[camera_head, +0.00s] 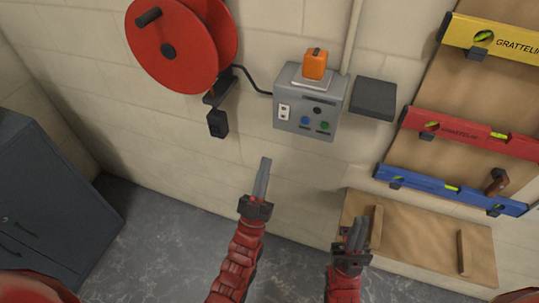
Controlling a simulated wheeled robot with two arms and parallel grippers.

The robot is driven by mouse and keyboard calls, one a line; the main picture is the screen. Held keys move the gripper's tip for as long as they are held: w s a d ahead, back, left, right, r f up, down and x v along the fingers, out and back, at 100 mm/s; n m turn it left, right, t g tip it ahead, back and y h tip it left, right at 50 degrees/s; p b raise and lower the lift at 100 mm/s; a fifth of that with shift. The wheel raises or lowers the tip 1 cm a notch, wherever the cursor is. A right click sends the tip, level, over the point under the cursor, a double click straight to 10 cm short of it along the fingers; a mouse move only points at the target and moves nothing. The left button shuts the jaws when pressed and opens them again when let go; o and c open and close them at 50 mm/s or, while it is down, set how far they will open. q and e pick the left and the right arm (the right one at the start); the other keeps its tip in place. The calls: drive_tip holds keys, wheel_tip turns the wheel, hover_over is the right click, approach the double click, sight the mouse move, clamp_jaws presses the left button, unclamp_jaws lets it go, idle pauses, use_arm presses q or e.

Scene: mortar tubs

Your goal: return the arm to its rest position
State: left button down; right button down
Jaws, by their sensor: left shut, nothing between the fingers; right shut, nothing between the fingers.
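My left gripper (264,178) is at the middle of the head view, its arm coming up from the bottom. Its fingers are shut with nothing between them, and it points up toward the wall below the grey control box. My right gripper (358,232) is lower and to the right, in front of the wooden board low on the wall. Its fingers are shut and empty. Both red arms reach in from the bottom edge.
A grey control box (296,121) with an orange item (315,63) on top is on the wall. A red reel (168,50) hangs left of it, a dark shelf (373,99) right. Levels (468,133) hang at right. A dark cabinet (45,215) stands left; the wooden board (420,238) is low right.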

use_arm(q)
drive_tip(key=shift+s+f, duration=0.15)
drive_tip(key=shift+s, duration=0.1)
drive_tip(key=shift+s+a, duration=0.1)
drive_tip(key=shift+a, duration=0.1)
